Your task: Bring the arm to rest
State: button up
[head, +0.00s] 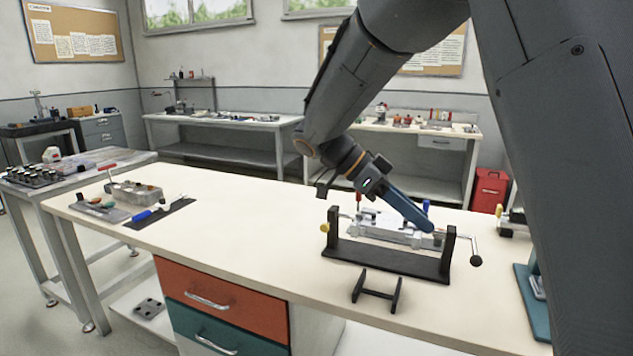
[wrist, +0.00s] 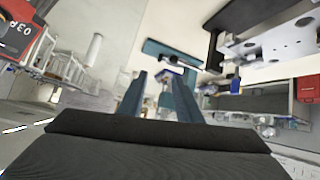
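My arm reaches in from the upper right of the head view and slopes down over the pale workbench (head: 250,225). My gripper (head: 428,226) points down and right, and its blue fingers overlap the right end of a metal part in a black fixture (head: 385,260). I cannot tell whether they touch it. In the wrist view the two teal fingers of my gripper (wrist: 158,75) stand apart with a gap between them. No held object is clear there. The metal part (wrist: 270,45) shows off to the right in that view.
The fixture has a crank (head: 476,259) at its right. A small black stand (head: 377,292) is in front of it. A teal-based device (head: 535,300) is at the right edge. A grey tray (head: 135,194) and tools lie at the left. The bench middle is clear.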

jog(key=s+f+n+t+y+p, duration=0.1)
jog(key=s+f+n+t+y, duration=0.1)
jog(key=s+f+n+y, duration=0.8)
jog(key=s+f+n, duration=0.5)
jog(key=s+n, duration=0.3)
jog(key=shift+s+f+n, duration=0.2)
jog(key=shift+s+n, duration=0.05)
jog(key=shift+n, duration=0.15)
